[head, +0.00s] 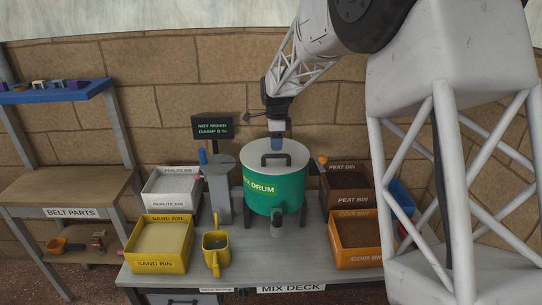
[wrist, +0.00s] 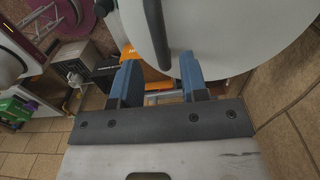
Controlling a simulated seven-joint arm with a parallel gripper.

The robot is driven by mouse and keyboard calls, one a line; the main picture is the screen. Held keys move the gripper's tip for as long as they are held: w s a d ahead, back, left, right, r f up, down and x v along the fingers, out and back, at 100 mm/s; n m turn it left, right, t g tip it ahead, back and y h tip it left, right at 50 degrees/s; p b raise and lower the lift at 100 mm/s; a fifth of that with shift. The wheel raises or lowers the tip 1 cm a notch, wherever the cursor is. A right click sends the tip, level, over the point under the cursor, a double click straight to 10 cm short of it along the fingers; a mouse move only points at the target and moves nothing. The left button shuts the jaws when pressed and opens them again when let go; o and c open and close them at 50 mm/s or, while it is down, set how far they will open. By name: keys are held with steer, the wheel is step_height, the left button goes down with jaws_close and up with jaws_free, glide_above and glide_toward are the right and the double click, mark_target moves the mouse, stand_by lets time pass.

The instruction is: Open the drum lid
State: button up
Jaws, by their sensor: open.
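The green mix drum (head: 270,190) stands on the mix deck with its grey lid (head: 292,152) on top. The lid has a dark bar handle (head: 266,160). My gripper (head: 277,143) is above the far part of the lid, pointing down, close to the handle. In the wrist view my gripper (wrist: 158,66) has its two blue fingers apart. The dark handle (wrist: 157,45) runs down the picture between them, over the pale lid (wrist: 235,25). I cannot tell whether a finger touches the handle.
A yellow sand bin (head: 160,265), white perlite bin (head: 172,217), peat bin (head: 350,200) and orange coir bin (head: 358,260) flank the drum. A yellow jug (head: 216,252) stands front left. A dark display (head: 212,128) reads "NOT MIXED, DAMP 0 %". A shelf (head: 60,205) stands left.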

steer(key=shift+f, duration=0.15)
stand_by(0.3)
steer(key=shift+f, duration=2.35)
steer(key=c, duration=0.7)
